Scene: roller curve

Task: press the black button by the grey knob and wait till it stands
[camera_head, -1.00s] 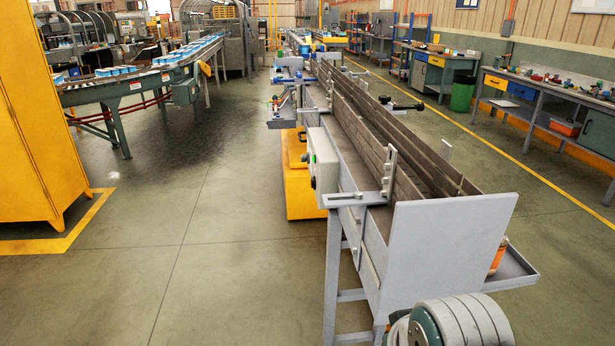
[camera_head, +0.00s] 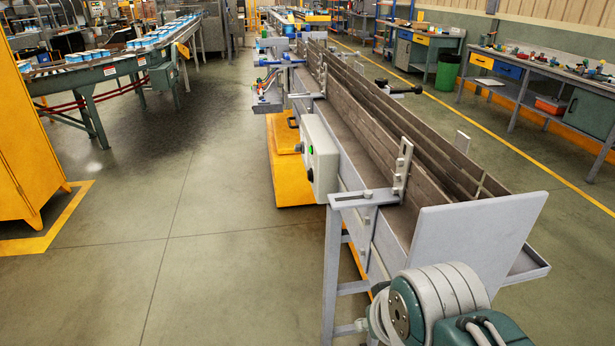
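A pale grey control box (camera_head: 321,157) is fixed to the near left side of the long conveyor. A green button (camera_head: 311,150) shows on its left-facing side. A small dark part sits lower on that side, but it is too small to tell whether it is the black button. I cannot make out the grey knob; the face is seen almost edge-on. My gripper is out of view. A teal and grey ribbed section with cables, which looks like part of my arm, is at the bottom right, in front of the conveyor's end plate and apart from the box.
The conveyor (camera_head: 365,150) runs away from me, with a grey end plate (camera_head: 480,235) and a protruding bracket (camera_head: 362,197) near the box. A yellow base (camera_head: 290,180) stands under it. Open floor (camera_head: 185,240) lies left, beyond it a yellow cabinet (camera_head: 25,150). Workbenches line the right.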

